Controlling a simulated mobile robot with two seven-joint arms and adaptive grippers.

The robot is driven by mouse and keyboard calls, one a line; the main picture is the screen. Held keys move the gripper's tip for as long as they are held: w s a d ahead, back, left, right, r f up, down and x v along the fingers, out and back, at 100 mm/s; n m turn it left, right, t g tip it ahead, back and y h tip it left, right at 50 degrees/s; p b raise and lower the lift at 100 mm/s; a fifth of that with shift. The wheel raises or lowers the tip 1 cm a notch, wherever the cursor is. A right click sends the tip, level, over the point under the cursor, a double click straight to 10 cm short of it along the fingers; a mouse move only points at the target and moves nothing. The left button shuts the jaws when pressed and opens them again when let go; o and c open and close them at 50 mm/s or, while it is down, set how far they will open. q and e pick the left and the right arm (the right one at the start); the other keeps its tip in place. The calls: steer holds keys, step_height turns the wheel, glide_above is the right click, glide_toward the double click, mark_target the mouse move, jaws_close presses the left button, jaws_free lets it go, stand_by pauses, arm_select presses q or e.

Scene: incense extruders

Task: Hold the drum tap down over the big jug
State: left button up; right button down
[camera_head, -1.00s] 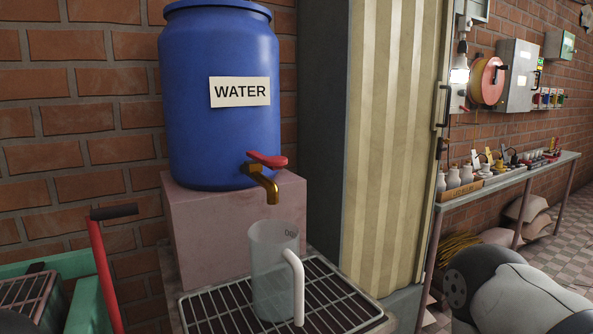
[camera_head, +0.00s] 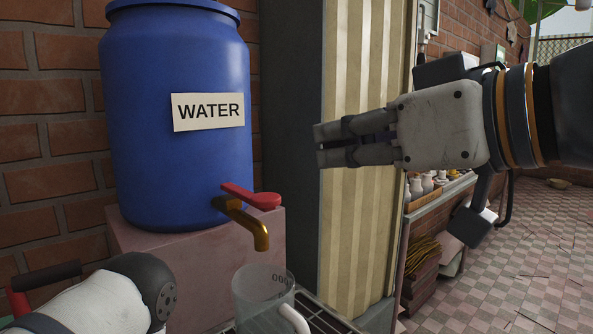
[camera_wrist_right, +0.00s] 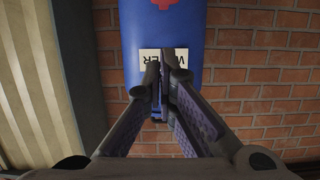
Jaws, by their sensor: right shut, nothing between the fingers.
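The blue drum (camera_head: 178,80) labelled WATER stands on a pinkish block. Its brass tap (camera_head: 243,221) has a red lever (camera_head: 250,197) and points its spout down above the mouth of the clear big jug (camera_head: 258,290). No water shows at the spout. The jug's lower part is cut off by the frame. My right gripper (camera_head: 319,145) is shut and empty, up and to the right of the lever, apart from it, pointing left toward the drum. In the right wrist view its shut fingers (camera_wrist_right: 162,100) overlap the upside-down label (camera_wrist_right: 178,57). My left gripper is out of view.
A wire rack (camera_head: 325,318) lies around the jug. The pink block (camera_head: 165,246) carries the drum. A cream striped panel (camera_head: 350,225) stands behind my right gripper. A shelf with small pots (camera_head: 428,183) stands at right, above open tiled floor (camera_head: 520,265).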

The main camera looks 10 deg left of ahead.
steer(key=shift+s+r, duration=0.15)
steer(key=shift+r, duration=0.35)
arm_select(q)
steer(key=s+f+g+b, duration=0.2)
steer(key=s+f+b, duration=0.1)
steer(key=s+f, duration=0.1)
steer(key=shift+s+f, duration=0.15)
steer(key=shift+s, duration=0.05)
arm_select(e)
steer(key=w+a+f, duration=0.6)
steer(key=a, duration=0.1)
steer(key=shift+a+f, duration=0.25)
steer(key=shift+a, duration=0.1)
steer(key=shift+r, duration=0.1)
